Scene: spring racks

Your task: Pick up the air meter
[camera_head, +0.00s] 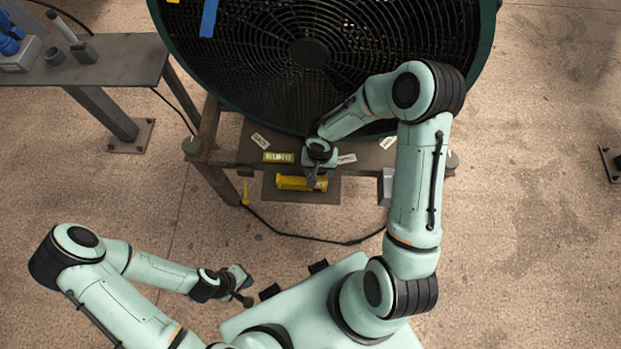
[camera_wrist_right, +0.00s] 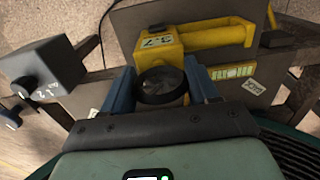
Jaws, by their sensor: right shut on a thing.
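The air meter, a yellow tool with a long handle (camera_head: 290,183), is at the dark shelf in front of the big fan. In the right wrist view its yellow body (camera_wrist_right: 157,45) carries a "3-7" label and a round black ring. My right gripper (camera_head: 318,180) reaches down over its right end in the head view. Its blue fingers (camera_wrist_right: 161,88) are on either side of the black ring and shut on the air meter. Whether the meter touches the shelf is unclear. My left gripper (camera_head: 243,290) is away at the lower left, with no object visible in it; its jaw opening is unclear.
A yellow-green level (camera_head: 278,157) and paper tags lie on the rack near the meter. A grey box with a knob (camera_wrist_right: 45,75) is at the rack's right end in the head view. The large fan (camera_head: 310,55) stands behind. A side table (camera_head: 110,60) is upper left.

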